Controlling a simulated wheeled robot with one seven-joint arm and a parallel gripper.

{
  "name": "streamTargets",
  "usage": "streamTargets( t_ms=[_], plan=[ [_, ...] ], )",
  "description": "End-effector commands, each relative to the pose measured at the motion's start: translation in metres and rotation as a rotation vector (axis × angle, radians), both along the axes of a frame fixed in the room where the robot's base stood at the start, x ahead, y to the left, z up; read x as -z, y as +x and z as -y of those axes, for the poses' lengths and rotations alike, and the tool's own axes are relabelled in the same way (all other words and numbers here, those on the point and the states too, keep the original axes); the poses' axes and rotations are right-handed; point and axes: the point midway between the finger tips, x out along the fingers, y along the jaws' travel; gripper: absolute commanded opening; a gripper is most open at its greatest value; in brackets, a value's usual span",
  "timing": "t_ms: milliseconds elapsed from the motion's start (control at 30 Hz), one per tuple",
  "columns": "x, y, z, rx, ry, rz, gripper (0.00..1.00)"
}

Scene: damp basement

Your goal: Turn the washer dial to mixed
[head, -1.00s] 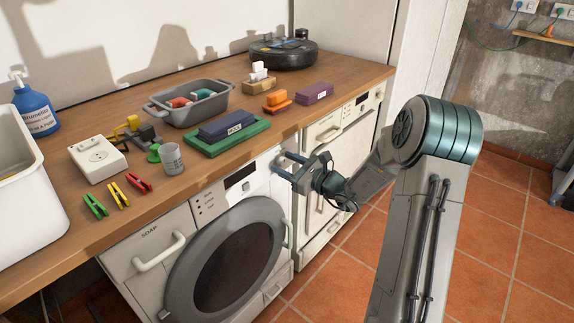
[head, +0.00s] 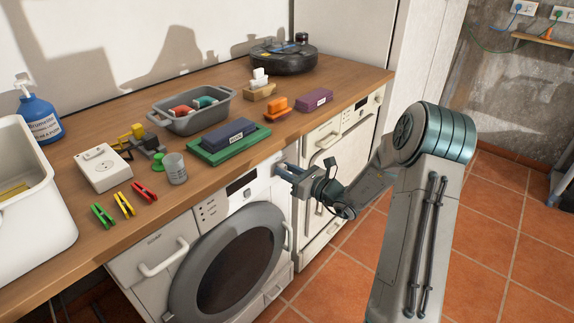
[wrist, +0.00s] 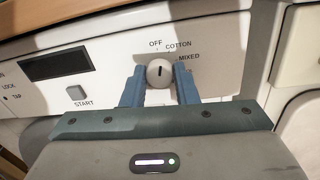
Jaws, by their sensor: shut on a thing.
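The washer dial (wrist: 160,75) is a small white round knob with a dark pointer line, on the white washer panel. In the wrist view the line stands nearly upright, roughly toward OFF; the labels COTTON and MIXED lie to its upper right. My gripper (wrist: 161,83) has one blue finger on each side of the dial and is shut on it.
The START button (wrist: 76,92) and dark display (wrist: 60,64) are left of the dial. The wooden countertop (head: 110,225) above holds a green tray (head: 226,150), a grey bin (head: 190,125) and other items. A second white appliance (head: 325,165) stands to the right.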

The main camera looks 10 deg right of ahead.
Motion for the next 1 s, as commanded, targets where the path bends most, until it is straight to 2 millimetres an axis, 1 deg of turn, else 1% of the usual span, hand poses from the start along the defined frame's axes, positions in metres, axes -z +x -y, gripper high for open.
streamTargets(
  t_ms=[33,133,700,1000],
  plan=[
    [-0.0045,-0.0008,-0.0003,-0.001,0.036,-0.03,0.04],
    [-0.0047,-0.0009,-0.0006,-0.001,0.113,-0.087,0.04],
    [-0.0039,-0.0015,-0.0011,-0.001,0.546,-0.411,0.04],
    [-0.0018,-0.0018,-0.0014,0.0,0.738,-0.554,0.04]
  ],
)
